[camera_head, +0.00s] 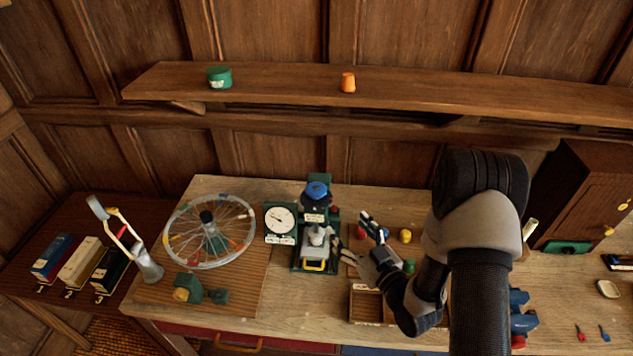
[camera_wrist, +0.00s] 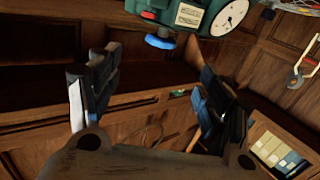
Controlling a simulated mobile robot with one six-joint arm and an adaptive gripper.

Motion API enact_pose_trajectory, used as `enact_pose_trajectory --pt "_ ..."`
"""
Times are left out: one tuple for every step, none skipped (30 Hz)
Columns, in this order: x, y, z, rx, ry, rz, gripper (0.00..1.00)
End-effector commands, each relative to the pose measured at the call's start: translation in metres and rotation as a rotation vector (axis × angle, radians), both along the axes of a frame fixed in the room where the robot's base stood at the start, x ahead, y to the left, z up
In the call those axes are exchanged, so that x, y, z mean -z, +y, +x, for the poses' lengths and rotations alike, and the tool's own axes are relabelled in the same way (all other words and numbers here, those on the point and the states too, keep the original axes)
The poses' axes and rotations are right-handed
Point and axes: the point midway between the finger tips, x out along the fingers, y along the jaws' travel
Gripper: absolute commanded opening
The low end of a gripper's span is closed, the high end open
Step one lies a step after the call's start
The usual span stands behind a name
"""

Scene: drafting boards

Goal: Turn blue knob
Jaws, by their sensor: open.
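In the wrist view the blue knob (camera_wrist: 160,42) shows at the upper middle, above and between my fingers. My gripper (camera_head: 356,238) is open and empty, to the right of the machine and lower in the picture than the knob. In the wrist view its two dark fingers (camera_wrist: 155,72) stand wide apart, and nothing is between them. The gripper is apart from the knob.
A white dial (camera_head: 280,219) is left of the knob, with a spoked wheel (camera_head: 210,232) further left. A yellow piece (camera_head: 405,236) and a wooden tray (camera_head: 366,306) are near my gripper. A shelf (camera_head: 270,83) runs along the wall behind. A dark cabinet (camera_head: 588,190) stands at the right.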

Motion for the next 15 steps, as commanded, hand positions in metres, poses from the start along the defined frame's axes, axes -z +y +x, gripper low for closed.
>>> enact_pose_trajectory --pt "0.000 0.000 -0.002 -0.001 -0.006 0.015 0.71" --pt "0.000 0.001 -0.003 -0.002 -0.010 0.021 0.71" --pt "0.000 0.002 -0.002 -0.004 -0.014 0.024 0.71" --pt "0.000 0.003 -0.001 -0.005 -0.015 0.026 0.71" --pt "0.000 0.005 0.001 -0.006 -0.017 0.027 0.71" --pt "0.000 0.007 0.005 -0.007 -0.018 0.026 0.71" --pt "-0.001 0.009 0.008 -0.007 -0.018 0.025 0.71" --pt "-0.001 0.012 0.012 -0.006 -0.019 0.025 0.71" --pt "-0.001 0.016 0.018 -0.008 -0.018 0.026 0.71" --pt "-0.001 0.020 0.022 -0.008 -0.019 0.026 0.71" --pt "-0.001 0.023 0.028 -0.008 -0.020 0.025 0.71" --pt "-0.001 0.028 0.035 -0.008 -0.018 0.025 0.71" --pt "-0.001 0.031 0.041 -0.007 -0.019 0.025 0.71" --pt "-0.002 0.035 0.047 -0.008 -0.019 0.025 0.71" --pt "-0.001 0.039 0.054 -0.007 -0.019 0.025 0.71"
